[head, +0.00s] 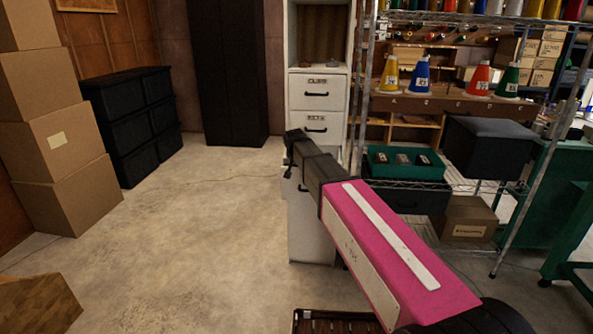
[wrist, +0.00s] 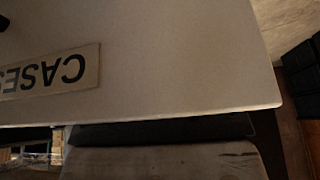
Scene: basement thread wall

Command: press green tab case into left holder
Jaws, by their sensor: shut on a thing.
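My gripper (head: 294,148) is at the far end of my arm, in front of the white drawer cabinet (head: 319,119) in the head view. Its fingertips are hidden. The wrist view shows a white drawer front with a label reading CASES (wrist: 52,70) upside down. A small piece of black handle (wrist: 4,22) shows at the upper left edge. My gripper appears shut on this handle. A green tray (head: 379,169) with three small dark blocks (head: 403,159) sits on the wire shelf; which one is the left holder I cannot tell. No green tab case is visible.
The wire shelving (head: 362,118) stands right of the cabinet, with coloured thread cones (head: 421,78) above and a dark grey bin (head: 489,147) beside the tray. Cardboard boxes (head: 66,140) and black bins (head: 133,120) stand at left. The floor (head: 190,240) between is clear.

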